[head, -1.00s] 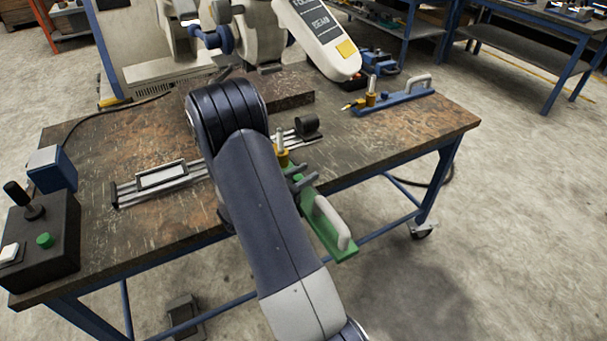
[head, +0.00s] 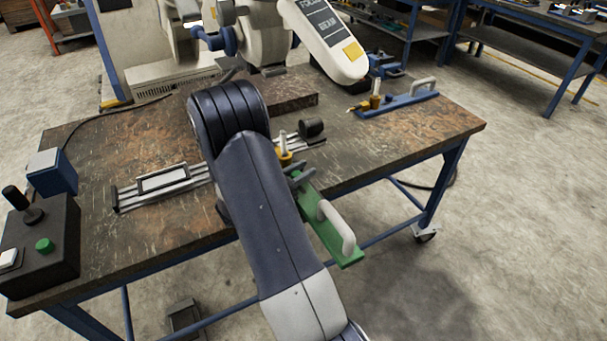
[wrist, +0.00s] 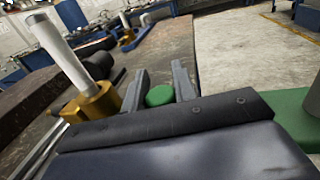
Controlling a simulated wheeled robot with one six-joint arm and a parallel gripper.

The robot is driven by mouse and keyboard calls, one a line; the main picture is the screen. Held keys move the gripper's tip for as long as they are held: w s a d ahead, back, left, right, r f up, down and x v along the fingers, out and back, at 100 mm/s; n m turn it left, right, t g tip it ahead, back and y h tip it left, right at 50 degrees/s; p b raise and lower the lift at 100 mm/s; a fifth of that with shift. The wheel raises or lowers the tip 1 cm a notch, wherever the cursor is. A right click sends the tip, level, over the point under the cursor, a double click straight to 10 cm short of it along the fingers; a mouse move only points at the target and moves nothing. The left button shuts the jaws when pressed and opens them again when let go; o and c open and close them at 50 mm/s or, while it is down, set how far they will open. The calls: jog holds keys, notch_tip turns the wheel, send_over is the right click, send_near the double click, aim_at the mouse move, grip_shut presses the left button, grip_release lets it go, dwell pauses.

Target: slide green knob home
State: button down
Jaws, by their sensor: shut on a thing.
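The green knob (wrist: 160,95) shows in the wrist view as a small round green cap. It sits between the two grey fingers of my gripper (wrist: 160,90), which are shut on it. In the head view my gripper (head: 298,178) is mostly hidden by my arm, and the knob cannot be made out. A green plate (head: 345,252) with a pale handle (head: 335,225) sticks out past the table's front edge beside my gripper. A brass block (wrist: 97,103) with a pale upright pin stands just left of the fingers in the wrist view.
Silver rails (head: 150,187) lie on the worn table (head: 110,150), partly behind my arm. A blue plate with a handle (head: 400,103) is at the back right. A black control box (head: 40,250) with a green button stands at left.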

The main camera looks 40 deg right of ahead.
jog(key=c, duration=1.1)
grip_release()
jog(key=a, duration=0.7)
jog(key=a+b, duration=0.1)
jog(key=a, duration=0.3)
jog(key=shift+w, duration=0.25)
jog(key=shift+d, duration=0.1)
jog(key=shift+d, duration=0.15)
jog(key=d, duration=0.7)
jog(key=d+p, duration=0.1)
jog(key=d, duration=0.2)
jog(key=shift+s+d, duration=0.25)
jog(key=shift+d, duration=0.15)
jog(key=shift+s+a, duration=0.2)
jog(key=shift+s, duration=0.05)
jog(key=shift+s+a, duration=0.1)
jog(key=shift+s, duration=0.35)
